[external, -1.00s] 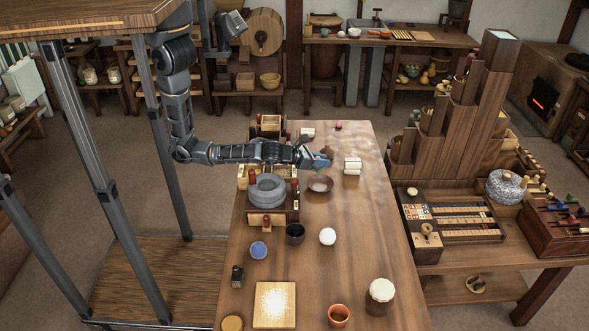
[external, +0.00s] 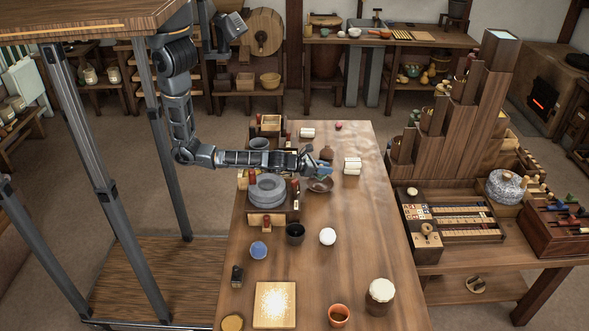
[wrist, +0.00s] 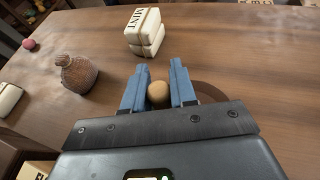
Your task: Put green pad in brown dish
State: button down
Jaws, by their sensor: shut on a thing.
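My gripper (external: 323,171), with blue fingers, is shut above the brown dish (external: 322,187). In the wrist view my gripper (wrist: 158,88) has a rounded tan knob (wrist: 158,94) between its fingers. It seems to be the top of the green pad, whose green part is hardly visible below the fingers in the external view. The dish rim (wrist: 212,91) shows in the wrist view to the right of the fingers, mostly hidden by my gripper. Whether the pad touches the dish cannot be told.
A brown jug (external: 327,153) stands just behind the dish, and a white tied bundle (external: 352,166) lies to its right. A grey stone quern (external: 267,188) is at the left, with a dark cup (external: 295,234) and white ball (external: 327,236) nearer. The table's right side is mostly clear.

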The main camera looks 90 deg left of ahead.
jog(key=shift+f, duration=0.15)
jog(key=c, duration=0.9)
grip_release()
jog(key=shift+r, duration=0.25)
jog(key=v, duration=1.2)
